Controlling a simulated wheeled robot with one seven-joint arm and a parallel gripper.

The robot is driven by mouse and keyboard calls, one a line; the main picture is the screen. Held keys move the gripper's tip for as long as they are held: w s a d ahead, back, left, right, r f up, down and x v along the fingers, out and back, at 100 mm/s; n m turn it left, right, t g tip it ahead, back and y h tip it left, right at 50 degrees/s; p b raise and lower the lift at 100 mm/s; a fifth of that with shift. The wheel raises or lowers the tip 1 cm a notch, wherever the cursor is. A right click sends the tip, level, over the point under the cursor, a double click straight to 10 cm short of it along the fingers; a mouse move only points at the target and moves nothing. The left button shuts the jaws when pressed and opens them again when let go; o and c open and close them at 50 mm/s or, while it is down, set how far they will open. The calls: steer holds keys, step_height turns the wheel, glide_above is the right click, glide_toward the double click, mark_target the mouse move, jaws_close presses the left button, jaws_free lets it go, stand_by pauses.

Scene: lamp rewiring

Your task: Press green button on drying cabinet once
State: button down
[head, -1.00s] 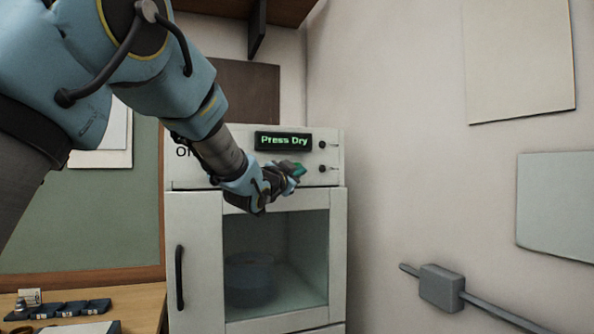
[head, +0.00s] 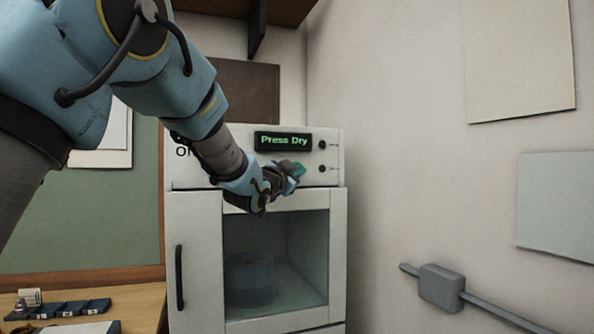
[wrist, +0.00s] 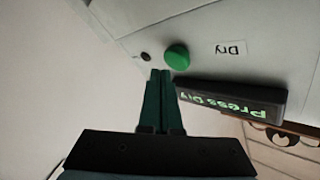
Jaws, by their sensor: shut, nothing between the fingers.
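The drying cabinet (head: 195,260) is white with a glass door, and a lit display (head: 283,141) on its top panel reads "Press Dry". The green button (wrist: 177,57) shows in the wrist view next to a "Dry" label (wrist: 230,47). My gripper (head: 298,170) is in front of the panel below the display. In the wrist view my gripper (wrist: 161,73) is shut and empty, its fingertips just beside the button's lower left edge. I cannot tell whether they touch the panel. In the head view the gripper covers most or all of the button.
A round container (head: 250,280) stands behind the cabinet's glass. Two dark knobs (head: 322,145) are at the panel's right. A wooden bench (head: 140,300) with small dark boxes (head: 70,308) is at left. A wall conduit box (head: 440,288) is at right.

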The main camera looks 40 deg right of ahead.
steer(key=shift+w, duration=0.15)
stand_by(0.6)
steer(key=shift+w+d, duration=0.15)
steer(key=shift+w, duration=0.15)
steer(key=shift+w+d, duration=0.2)
steer(key=shift+w, duration=0.25)
stand_by(0.8)
steer(key=shift+s+b, duration=0.1)
steer(key=shift+b, duration=0.3)
steer(key=shift+s+a+b, duration=0.35)
steer(key=shift+s+b, duration=0.4)
steer(key=s+b, duration=0.1)
steer(key=s+a+b, duration=0.1)
steer(key=s+b, duration=0.2)
steer(key=shift+s+a, duration=0.4)
